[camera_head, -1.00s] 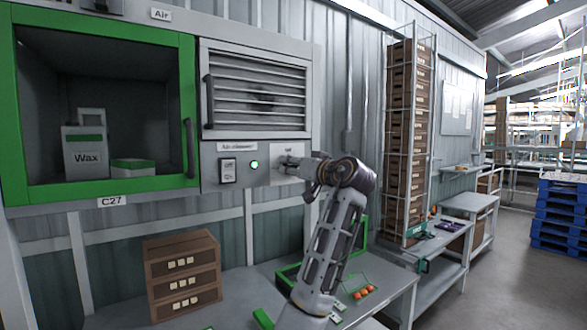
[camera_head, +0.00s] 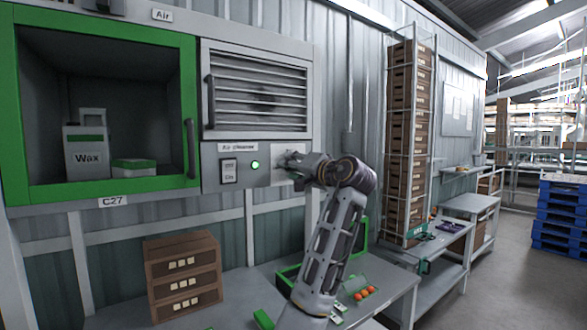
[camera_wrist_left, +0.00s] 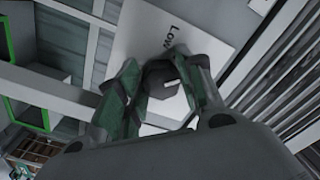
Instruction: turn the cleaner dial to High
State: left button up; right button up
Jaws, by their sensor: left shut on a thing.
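The air cleaner panel (camera_head: 240,165) is a grey box front below a louvred grille. My left gripper (camera_head: 293,160) is at the right end of this panel, and its fingers cover the dial in the head view. In the left wrist view, my left gripper (camera_wrist_left: 163,92) is shut on the dark dial (camera_wrist_left: 164,80), with one finger on each side. A small pale mark shows on the dial's face. The word "Low" stands on the white plate (camera_wrist_left: 190,30) beside the dial; other setting words are hidden. My right gripper is not in view.
A green-framed cabinet (camera_head: 105,197) with a Wax container (camera_head: 86,157) stands left of the panel. A switch (camera_head: 228,170) and a lit green lamp (camera_head: 255,165) sit left of the dial. Brown drawers (camera_head: 182,278) stand on the bench below. A tall crate rack (camera_head: 408,140) stands right.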

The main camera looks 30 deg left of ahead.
pick_arm(q)
jog(key=shift+w+d+r+m, duration=0.1)
jog(key=shift+m, duration=6.1)
jog(key=shift+w+r+m, duration=0.1)
jog(key=shift+m, duration=6.1)
jog(key=o, duration=1)
jog(key=shift+r, duration=0.1)
jog(key=shift+s+d, duration=0.1)
jog(key=shift+d, duration=0.05)
